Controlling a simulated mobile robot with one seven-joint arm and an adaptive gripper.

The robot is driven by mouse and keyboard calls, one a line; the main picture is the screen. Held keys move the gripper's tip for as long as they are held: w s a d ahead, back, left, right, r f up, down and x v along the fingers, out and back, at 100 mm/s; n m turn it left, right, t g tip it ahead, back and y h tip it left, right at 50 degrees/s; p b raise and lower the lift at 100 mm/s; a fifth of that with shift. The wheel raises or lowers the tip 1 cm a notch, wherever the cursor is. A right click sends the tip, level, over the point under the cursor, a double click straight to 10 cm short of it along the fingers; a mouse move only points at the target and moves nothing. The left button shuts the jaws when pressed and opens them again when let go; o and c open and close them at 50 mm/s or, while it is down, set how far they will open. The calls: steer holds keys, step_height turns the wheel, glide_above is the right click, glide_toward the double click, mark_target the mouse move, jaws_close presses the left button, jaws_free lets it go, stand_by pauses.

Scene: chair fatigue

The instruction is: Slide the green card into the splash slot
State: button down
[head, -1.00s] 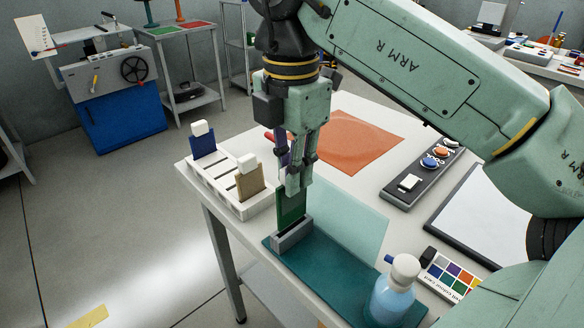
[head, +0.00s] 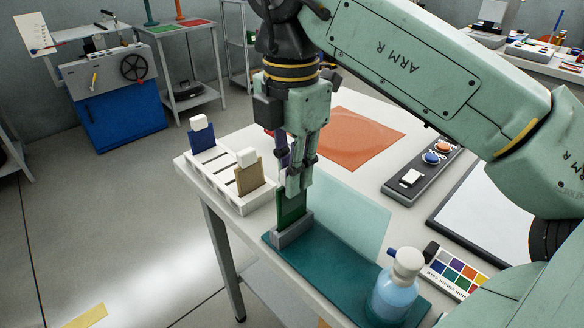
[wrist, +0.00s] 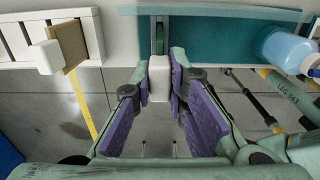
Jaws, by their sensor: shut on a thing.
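The green card (head: 291,206) stands upright under my gripper (head: 296,188). Its lower edge is inside the narrow grey slot block (head: 293,231) on the teal base (head: 335,268), with a green part still showing above the block. My gripper is shut on the card's white top tab, which shows between the purple finger pads in the wrist view (wrist: 158,84). The green card (wrist: 159,42) and the slot there are seen from above, in line. How deep the card sits in the slot is hidden.
A white rack (head: 222,187) with a blue card (head: 202,140) and a tan card (head: 249,176) stands left of the slot. A blue bottle (head: 393,297) stands on the base's near right end.

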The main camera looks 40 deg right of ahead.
mark_target(289, 211)
steer(key=shift+f+b, duration=0.95)
steer(key=shift+f, duration=0.25)
steer(key=c, duration=1.5)
jaws_free()
